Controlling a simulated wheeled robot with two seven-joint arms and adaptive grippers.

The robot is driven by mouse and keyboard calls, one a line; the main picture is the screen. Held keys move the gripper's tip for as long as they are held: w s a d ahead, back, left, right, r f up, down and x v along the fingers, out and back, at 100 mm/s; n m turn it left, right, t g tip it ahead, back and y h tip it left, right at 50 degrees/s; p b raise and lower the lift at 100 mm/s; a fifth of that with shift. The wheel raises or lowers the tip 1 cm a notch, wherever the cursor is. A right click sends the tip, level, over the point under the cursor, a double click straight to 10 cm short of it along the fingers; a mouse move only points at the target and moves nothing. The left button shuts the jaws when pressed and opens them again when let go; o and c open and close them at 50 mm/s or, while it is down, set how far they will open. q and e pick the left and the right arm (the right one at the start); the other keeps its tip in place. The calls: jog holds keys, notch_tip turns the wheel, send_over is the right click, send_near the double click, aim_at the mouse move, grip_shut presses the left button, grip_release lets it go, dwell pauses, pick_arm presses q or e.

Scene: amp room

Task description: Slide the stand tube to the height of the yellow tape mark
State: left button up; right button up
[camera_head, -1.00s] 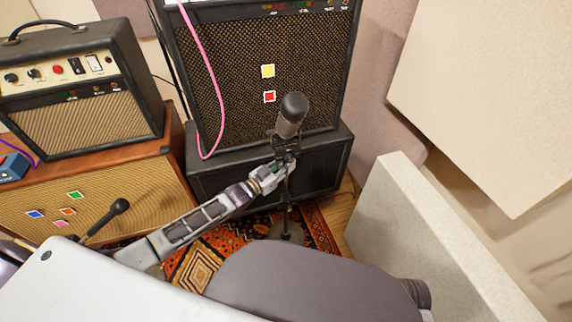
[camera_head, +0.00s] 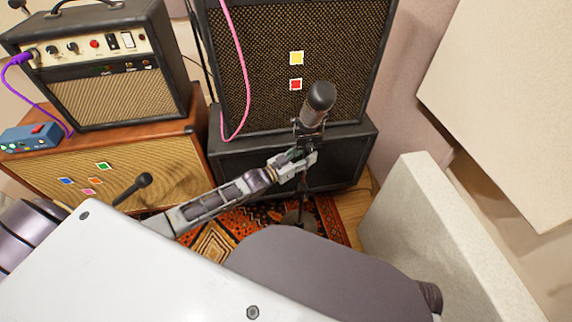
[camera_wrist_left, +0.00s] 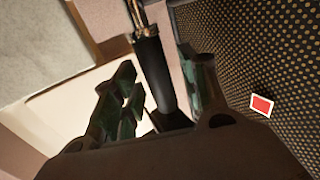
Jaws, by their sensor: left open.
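The microphone stand stands on the rug, with a dark microphone (camera_head: 318,100) tilted on top. Its thin dark tube (camera_head: 303,188) runs down to a round base (camera_head: 299,219). My left gripper (camera_head: 303,157) is open at the upper part of the stand, just below the microphone mount. In the left wrist view, a dark cylinder (camera_wrist_left: 154,72) of the stand lies between the two spread fingers; contact cannot be told. No yellow mark shows on the tube. My right gripper is not in view.
The tall amp (camera_head: 232,70) stands on a black cabinet (camera_head: 235,160) behind the stand. A pink cable (camera_head: 243,75) hangs down its front. A smaller amp (camera_head: 120,95) and a blue pedal (camera_head: 30,137) sit on a brown cabinet. A pale panel (camera_head: 420,220) stands at right.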

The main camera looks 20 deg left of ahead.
pick_arm(q)
jog(key=v, duration=1.1)
dwell(0.5)
jog(key=shift+s+a+r, duration=0.1)
dwell(0.5)
